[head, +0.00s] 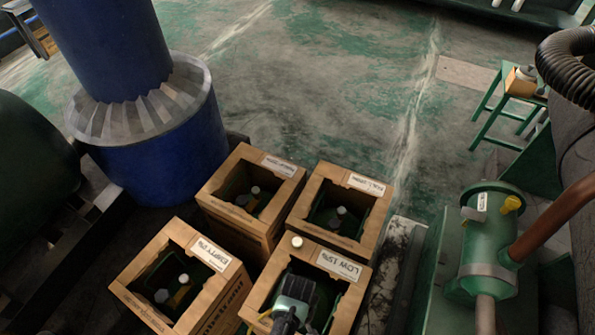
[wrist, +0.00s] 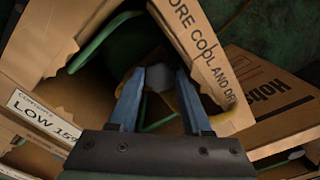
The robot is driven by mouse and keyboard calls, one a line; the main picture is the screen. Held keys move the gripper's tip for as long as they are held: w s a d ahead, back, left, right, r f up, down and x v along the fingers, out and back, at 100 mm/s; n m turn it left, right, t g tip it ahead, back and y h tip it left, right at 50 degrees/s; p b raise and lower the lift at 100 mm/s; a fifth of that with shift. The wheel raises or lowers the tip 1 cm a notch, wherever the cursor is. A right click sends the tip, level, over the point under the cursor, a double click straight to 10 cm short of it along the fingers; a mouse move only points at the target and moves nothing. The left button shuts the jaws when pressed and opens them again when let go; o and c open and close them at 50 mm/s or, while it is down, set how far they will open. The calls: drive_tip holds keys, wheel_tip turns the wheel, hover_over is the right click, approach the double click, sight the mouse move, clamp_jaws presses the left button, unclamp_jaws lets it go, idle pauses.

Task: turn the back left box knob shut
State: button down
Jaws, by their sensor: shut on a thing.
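A "LOW 15%" label (wrist: 43,114) shows on the left. In the head view my gripper (head: 296,288) reaches down into the front right box, labelled "LOW 15%" (head: 339,265); its fingertips and the knob are hidden there.
The back right box (head: 376,222) and the front left box (head: 137,266), labelled "EMPTY", stand close by. A blue column (head: 165,150) rises behind on the left. A green cylinder with pipes (head: 487,240) is at right. Open floor (head: 330,90) lies behind the boxes.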

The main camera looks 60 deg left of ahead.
drive_tip(key=m+p, duration=0.1)
drive_tip(key=m, duration=0.3)
drive_tip(key=shift+m, duration=0.4)
drive_tip(key=m, duration=0.5)
drive_tip(key=shift+p, duration=0.4)
drive_tip(key=m, duration=0.5)
drive_tip(key=shift+m, duration=2.9)
drive_tip(key=c, duration=0.6)
unclamp_jaws()
drive_tip(key=shift+r, duration=0.1)
